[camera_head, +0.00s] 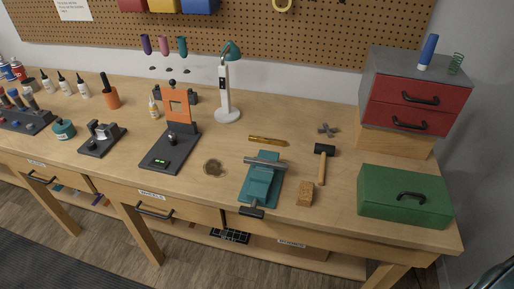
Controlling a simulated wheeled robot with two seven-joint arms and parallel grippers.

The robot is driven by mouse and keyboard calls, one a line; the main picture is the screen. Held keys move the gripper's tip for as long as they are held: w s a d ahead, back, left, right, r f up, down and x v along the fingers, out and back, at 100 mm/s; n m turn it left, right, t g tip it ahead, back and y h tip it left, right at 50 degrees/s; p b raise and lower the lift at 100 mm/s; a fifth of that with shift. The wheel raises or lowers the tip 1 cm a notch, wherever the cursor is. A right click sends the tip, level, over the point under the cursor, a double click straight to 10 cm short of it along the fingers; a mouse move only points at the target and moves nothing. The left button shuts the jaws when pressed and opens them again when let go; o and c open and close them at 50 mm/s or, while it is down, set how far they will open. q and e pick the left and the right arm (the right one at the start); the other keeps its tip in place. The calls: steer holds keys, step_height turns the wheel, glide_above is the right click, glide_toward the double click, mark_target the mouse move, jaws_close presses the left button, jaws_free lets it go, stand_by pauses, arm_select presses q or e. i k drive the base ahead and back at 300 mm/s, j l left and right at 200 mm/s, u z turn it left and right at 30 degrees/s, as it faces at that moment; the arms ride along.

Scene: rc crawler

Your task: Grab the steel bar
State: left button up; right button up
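A thin grey steel bar (265,160) lies crosswise at the top of the teal vise (260,180), near the middle right of the workbench. Its ends reach out past the vise on both sides. At this size I cannot tell whether the jaws clamp it or it rests on them. Neither of my grippers is in view.
Around the vise on the workbench (335,215) are a brass-coloured tool (268,140), a hammer (322,165), a wooden block (305,193) and a round brown piece (214,168). A green toolbox (405,197) stands right, an orange press (178,125) left, a lamp (228,90) behind.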

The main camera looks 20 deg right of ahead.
mark_target(282, 166)
steer(key=i+j, duration=0.55)
steer(key=j+z, duration=0.1)
steer(key=z, duration=1.55)
